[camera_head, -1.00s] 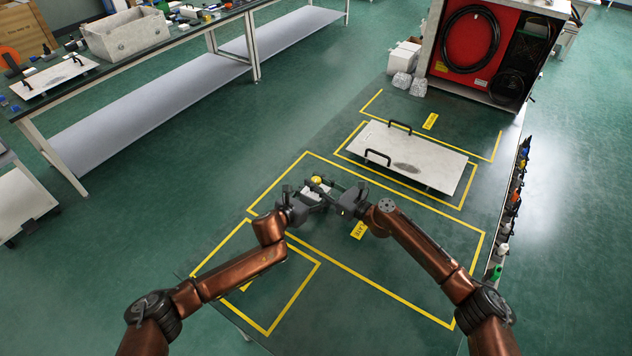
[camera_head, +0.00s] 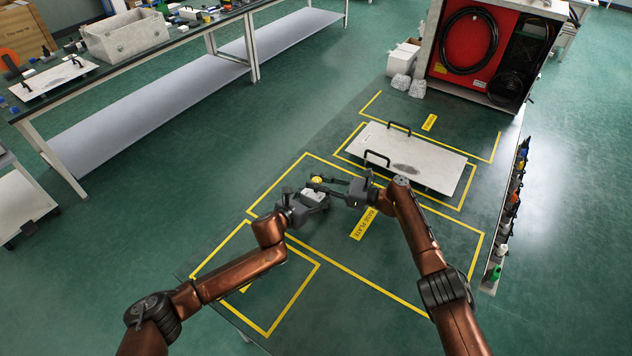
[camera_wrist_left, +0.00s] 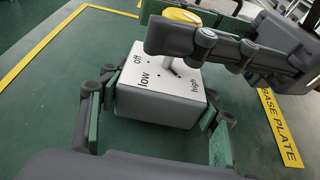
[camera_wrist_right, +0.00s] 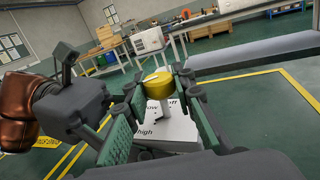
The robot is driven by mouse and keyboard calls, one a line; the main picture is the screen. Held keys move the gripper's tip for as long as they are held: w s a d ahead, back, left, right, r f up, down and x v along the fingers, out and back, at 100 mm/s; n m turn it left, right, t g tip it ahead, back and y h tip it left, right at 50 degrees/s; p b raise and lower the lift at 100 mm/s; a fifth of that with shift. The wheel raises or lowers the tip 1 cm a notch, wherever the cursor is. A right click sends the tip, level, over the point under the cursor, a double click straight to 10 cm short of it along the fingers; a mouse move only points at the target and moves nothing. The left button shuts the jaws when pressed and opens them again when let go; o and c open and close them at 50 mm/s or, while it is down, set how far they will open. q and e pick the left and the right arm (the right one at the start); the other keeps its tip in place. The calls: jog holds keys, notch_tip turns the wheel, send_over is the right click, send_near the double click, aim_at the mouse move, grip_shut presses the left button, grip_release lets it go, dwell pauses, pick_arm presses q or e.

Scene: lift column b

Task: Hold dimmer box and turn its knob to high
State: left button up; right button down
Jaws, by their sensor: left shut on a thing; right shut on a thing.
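The dimmer box is a small white box (camera_head: 313,194) on the green table, with off, low and high printed on its top in the left wrist view (camera_wrist_left: 160,100). My left gripper (camera_head: 308,203) is shut on the box, one finger on each side. The round yellow knob (camera_head: 317,179) stands on a thin stem above the box. My right gripper (camera_head: 320,182) reaches in from the right and is shut on the knob, which shows between its fingers in the right wrist view (camera_wrist_right: 158,86). The fingers partly hide the knob, and I cannot tell which label it points to.
Yellow tape marks areas on the table, with a BASE PLATE label (camera_head: 365,224) right of the box. A pale plate with two black handles (camera_head: 415,160) lies behind. A red-fronted cabinet (camera_head: 470,45) stands at the back. Bottles and tools (camera_head: 512,205) line the right edge.

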jog(key=shift+s+a+f, duration=0.2)
jog(key=shift+s, duration=0.05)
jog(key=c, duration=1.6)
grip_release()
jog(key=shift+d, duration=0.15)
jog(key=v, duration=1.1)
jog(key=shift+d, duration=0.35)
